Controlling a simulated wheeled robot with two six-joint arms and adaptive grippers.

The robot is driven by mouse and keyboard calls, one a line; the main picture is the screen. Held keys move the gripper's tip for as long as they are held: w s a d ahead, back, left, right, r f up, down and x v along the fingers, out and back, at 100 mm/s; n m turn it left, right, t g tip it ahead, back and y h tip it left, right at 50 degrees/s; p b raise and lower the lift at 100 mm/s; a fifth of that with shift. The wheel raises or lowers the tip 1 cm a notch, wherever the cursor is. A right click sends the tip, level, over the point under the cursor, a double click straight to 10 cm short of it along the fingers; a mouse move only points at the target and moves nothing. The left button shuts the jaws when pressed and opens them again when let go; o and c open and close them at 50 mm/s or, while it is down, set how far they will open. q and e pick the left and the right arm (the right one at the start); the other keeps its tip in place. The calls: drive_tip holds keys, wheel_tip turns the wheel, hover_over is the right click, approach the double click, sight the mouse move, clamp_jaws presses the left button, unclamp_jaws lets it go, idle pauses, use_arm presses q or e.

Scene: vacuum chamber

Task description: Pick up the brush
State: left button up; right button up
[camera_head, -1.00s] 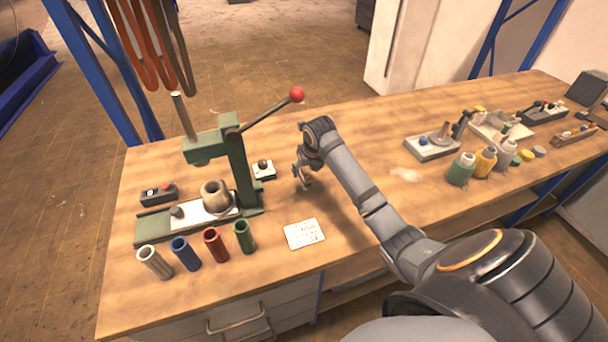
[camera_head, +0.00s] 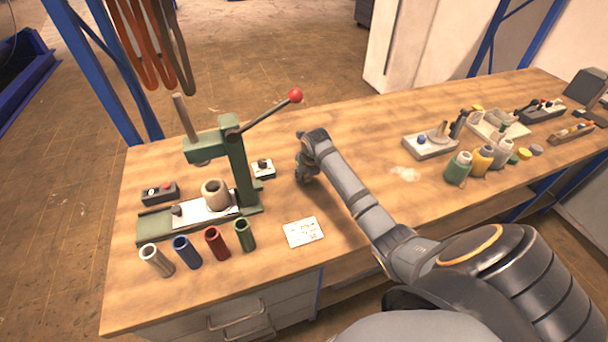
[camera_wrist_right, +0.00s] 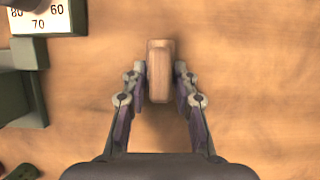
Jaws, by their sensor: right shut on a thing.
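The brush shows in the right wrist view as a light brown wooden block (camera_wrist_right: 159,72) standing lengthwise between the fingers. My right gripper (camera_wrist_right: 160,80) is shut on it, one finger against each long side. In the head view my right gripper (camera_head: 304,176) is low over the bench, right of the green press, and the brush is hidden behind the gripper and arm there. I cannot tell whether the brush touches the bench top. My left gripper is not in view.
The green lever press (camera_head: 240,165) stands just left of my right gripper, with a small white gauge box (camera_head: 263,168) beside it. A white card (camera_head: 303,232) lies in front. Colored tubes stand at the front left; bottles (camera_head: 458,168) stand to the right.

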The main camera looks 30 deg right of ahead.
clamp_jaws()
drive_tip(key=shift+r, duration=0.1)
drive_tip(key=shift+r, duration=0.3)
drive_tip(key=r, duration=0.1)
drive_tip(key=b, duration=0.1)
drive_tip(key=r, duration=0.1)
drive_tip(key=shift+s+d+r, duration=0.1)
drive_tip(key=shift+d+r, duration=0.15)
drive_tip(key=shift+r, duration=0.1)
drive_tip(key=s+d+r+p, duration=0.4)
drive_tip(key=s+d+r, duration=0.3)
drive_tip(key=s+r, duration=0.2)
drive_tip(key=shift+s+r, duration=0.25)
drive_tip(key=shift+s, duration=0.95)
drive_tip(key=shift+d, duration=0.1)
